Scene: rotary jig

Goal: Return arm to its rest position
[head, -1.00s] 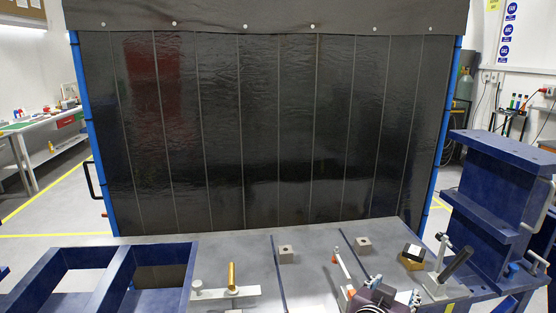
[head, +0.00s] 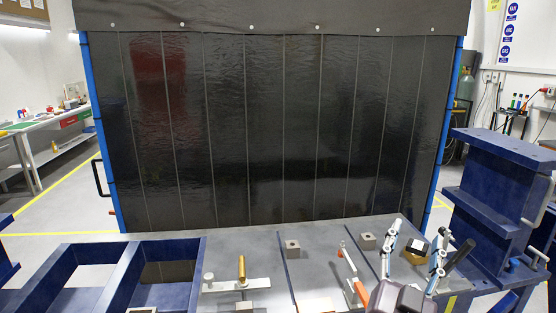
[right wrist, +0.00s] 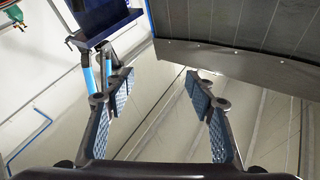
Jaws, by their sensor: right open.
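My right gripper (head: 415,248) is at the lower right of the head view, in front of the grey bench top (head: 232,250). Its two fingers point upward and stand apart. In the right wrist view the fingers (right wrist: 160,105) are also wide apart, with nothing between them. My left gripper is not in view.
A light plate with a brass pin (head: 242,268) and small grey blocks (head: 292,247) (head: 366,241) sit on the bench. A blue open frame (head: 120,275) is at left, a blue stepped fixture (head: 495,195) at right. A dark welding curtain (head: 270,130) stands behind.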

